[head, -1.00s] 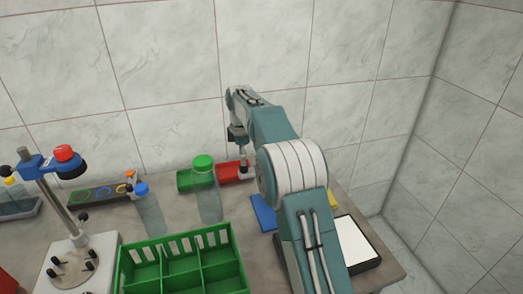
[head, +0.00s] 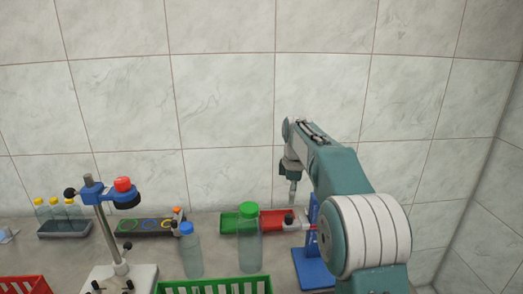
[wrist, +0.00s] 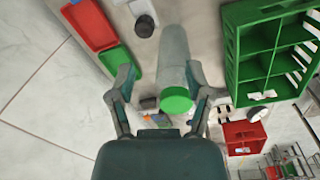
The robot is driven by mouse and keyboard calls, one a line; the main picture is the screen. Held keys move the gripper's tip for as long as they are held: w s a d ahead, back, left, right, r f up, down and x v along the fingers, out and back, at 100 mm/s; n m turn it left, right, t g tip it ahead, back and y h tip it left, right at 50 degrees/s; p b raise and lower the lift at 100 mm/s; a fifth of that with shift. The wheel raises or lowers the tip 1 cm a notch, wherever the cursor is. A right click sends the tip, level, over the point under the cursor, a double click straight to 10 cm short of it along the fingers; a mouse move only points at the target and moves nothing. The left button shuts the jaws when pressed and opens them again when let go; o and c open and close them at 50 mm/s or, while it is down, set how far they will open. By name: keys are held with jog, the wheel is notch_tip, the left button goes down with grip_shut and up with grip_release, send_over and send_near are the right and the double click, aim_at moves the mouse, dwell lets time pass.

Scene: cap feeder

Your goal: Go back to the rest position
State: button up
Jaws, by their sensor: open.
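My gripper (head: 292,190) hangs above the back of the counter at the right, small in the head view. In the wrist view my gripper (wrist: 160,72) shows two spread fingers with nothing clamped between them. A clear bottle with a green cap (head: 249,238) stands on the counter, left of my gripper. In the wrist view the green-capped bottle (wrist: 174,55) lies in line with the gap between the fingers, apparently beyond them. My arm fills the right of the head view.
A red and green tray (head: 272,219) lies by the wall. A blue stand (head: 313,262) is close to my arm. A blue-capped bottle (head: 192,255), a green crate (head: 213,286) and a clamp stand (head: 113,235) are at the left. The wall is close behind.

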jog(key=s+r+m+t, duration=0.1)
jog(key=s+r+m, duration=0.3)
jog(key=s, duration=0.6)
jog(key=s+r+m+t, duration=0.2)
jog(key=s+r+m, duration=0.2)
jog(key=s, duration=0.6)
jog(key=s+f+m+t, duration=0.1)
jog(key=s+f+m, duration=0.2)
jog(key=s, duration=0.6)
jog(key=s+f+m+t, duration=0.1)
jog(key=s+f+m, duration=0.2)
jog(key=s, duration=0.6)
jog(key=shift+f+m, duration=0.3)
jog(key=shift+f, duration=0.2)
